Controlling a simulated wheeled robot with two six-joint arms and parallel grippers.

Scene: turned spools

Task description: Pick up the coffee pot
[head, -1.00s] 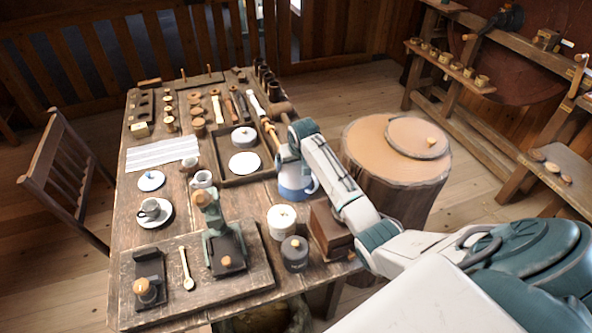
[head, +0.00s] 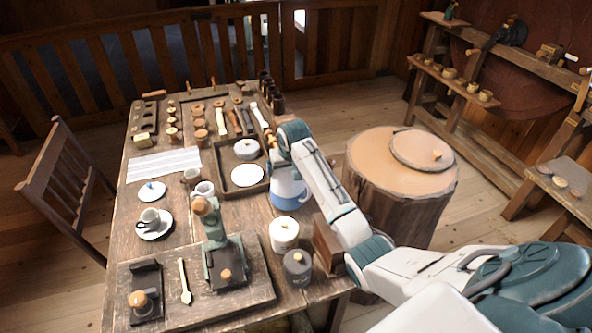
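The coffee pot, a white and blue vessel (head: 287,193), is at the right side of the wooden table, beside the tray's right edge. My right arm reaches over it from the right and covers its upper right part. My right gripper (head: 279,158) is at the pot's top, pointing down. Its fingers are mostly hidden by the wrist, so I cannot see whether they are closed on the pot. I cannot tell whether the pot touches the table. My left gripper is not in view.
A dark tray (head: 228,192) with white pieces is left of the pot. A cream canister (head: 284,234), a dark canister (head: 297,268) and a wooden box (head: 326,243) stand in front. A large stump (head: 372,166) is to the right.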

